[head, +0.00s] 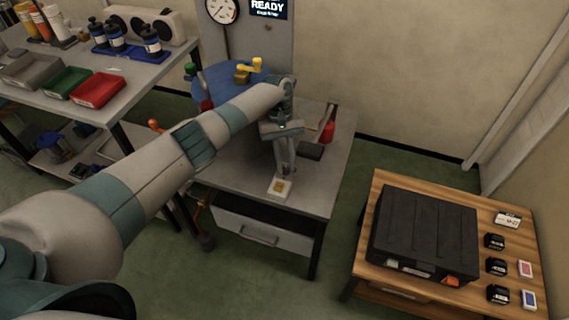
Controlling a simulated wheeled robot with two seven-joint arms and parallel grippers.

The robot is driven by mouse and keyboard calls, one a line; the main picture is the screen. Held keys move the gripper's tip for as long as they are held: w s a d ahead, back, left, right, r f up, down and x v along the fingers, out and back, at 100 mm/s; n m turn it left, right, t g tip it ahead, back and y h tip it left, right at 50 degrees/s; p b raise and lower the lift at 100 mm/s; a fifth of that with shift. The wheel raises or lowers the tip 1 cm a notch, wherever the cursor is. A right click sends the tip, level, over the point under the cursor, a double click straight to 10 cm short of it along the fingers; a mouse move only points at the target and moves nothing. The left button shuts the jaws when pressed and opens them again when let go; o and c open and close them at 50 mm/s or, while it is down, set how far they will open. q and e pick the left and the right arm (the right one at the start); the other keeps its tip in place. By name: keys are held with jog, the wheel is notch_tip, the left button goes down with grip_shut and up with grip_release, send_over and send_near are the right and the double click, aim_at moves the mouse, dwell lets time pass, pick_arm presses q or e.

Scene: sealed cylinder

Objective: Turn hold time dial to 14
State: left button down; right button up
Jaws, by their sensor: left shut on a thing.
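My left gripper (284,172) reaches down over the grey bench, with its fingers close together. It is shut on a small pale piece with a yellow face (279,188), near the bench's front edge. The piece is too small to tell whether it is the hold time dial, and no number or scale can be read on it. My left arm crosses the view and hides part of the bench behind it. A display reading READY (268,7) is on the grey column at the back, next to a round gauge (222,10). My right gripper is not in view.
The grey bench (245,187) carries a blue round body with a yellow valve (249,69) and a red object (328,131). Trays and bottles stand on the left table (150,75). A black case (425,235) sits on the wooden table at right.

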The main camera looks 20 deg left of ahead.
pick_arm(q)
jog(key=shift+d+f+m, duration=0.15)
jog(key=shift+m, duration=0.45)
jog(key=shift+m+y, duration=0.3)
jog(key=shift+m, duration=0.1)
jog(key=shift+m+y+b, duration=0.3)
jog(key=shift+m+b, duration=0.15)
jog(key=shift+m, duration=0.45)
jog(key=shift+d+m+g+y, duration=0.15)
jog(key=shift+m+g+y, duration=0.25)
jog(key=shift+m, duration=0.8)
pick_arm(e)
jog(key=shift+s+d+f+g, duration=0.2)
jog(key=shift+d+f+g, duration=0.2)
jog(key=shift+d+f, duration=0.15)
pick_arm(q)
jog(key=c, duration=1.6)
grip_release()
jog(key=shift+w, duration=0.1)
